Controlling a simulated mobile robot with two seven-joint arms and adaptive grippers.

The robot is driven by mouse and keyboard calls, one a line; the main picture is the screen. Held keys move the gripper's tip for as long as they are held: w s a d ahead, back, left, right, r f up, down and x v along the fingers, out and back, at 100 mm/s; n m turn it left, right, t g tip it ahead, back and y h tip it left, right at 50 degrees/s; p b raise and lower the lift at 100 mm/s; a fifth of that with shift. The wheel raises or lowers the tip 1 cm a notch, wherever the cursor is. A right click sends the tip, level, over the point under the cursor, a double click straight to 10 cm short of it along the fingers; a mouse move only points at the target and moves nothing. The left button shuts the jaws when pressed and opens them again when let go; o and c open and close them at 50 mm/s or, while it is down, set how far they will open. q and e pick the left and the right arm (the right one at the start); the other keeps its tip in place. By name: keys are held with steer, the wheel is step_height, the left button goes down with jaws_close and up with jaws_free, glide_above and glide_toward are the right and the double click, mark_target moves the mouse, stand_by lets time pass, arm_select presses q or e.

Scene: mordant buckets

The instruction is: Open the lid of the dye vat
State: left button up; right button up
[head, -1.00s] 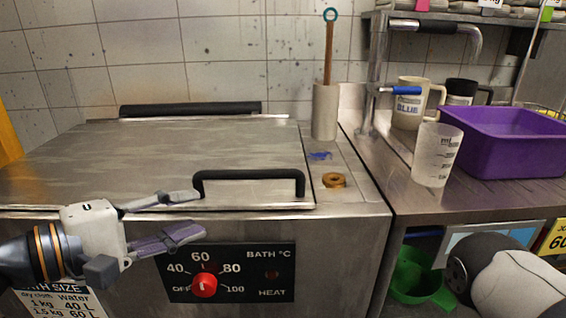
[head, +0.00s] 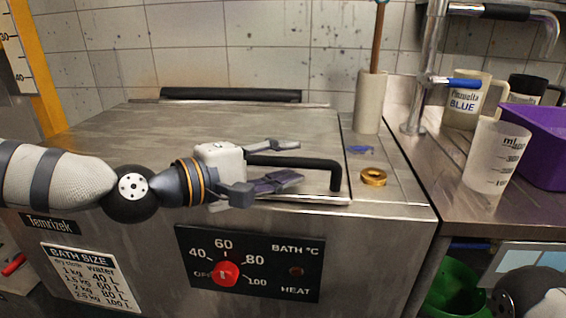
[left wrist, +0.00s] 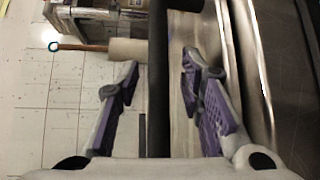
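The dye vat (head: 385,240) is a steel box with a flat closed lid (head: 210,125). A black bar handle (head: 325,164) runs along the lid's front edge. My left gripper (head: 298,161) is at the handle's left part, with its fingers pointing right. In the left wrist view, the handle (left wrist: 158,110) passes between the fingers of my open left gripper (left wrist: 160,64), with gaps on both sides. The handle's left end is hidden behind the gripper in the head view. My right gripper is not in view.
A temperature dial (head: 226,273) is on the vat's front. A brass ring (head: 374,177), a blue piece (head: 360,149) and a pale cylinder (head: 369,102) stand right of the lid. A beaker (head: 497,155), a jug (head: 466,106) and a purple tub (head: 541,145) are on the right counter.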

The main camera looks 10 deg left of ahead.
arm_select(q)
jaws_close()
steer(key=w+r+g+p, duration=0.1)
steer(key=w+r, duration=0.4)
steer(key=r, duration=0.7)
steer(key=w+r+n+y+p, duration=0.1)
steer(key=w+r+p, duration=0.2)
steer(key=r, duration=1)
steer(key=shift+w+n+g+p, duration=0.3)
steer(key=shift+w+g, duration=0.1)
steer(key=shift+w, duration=0.9)
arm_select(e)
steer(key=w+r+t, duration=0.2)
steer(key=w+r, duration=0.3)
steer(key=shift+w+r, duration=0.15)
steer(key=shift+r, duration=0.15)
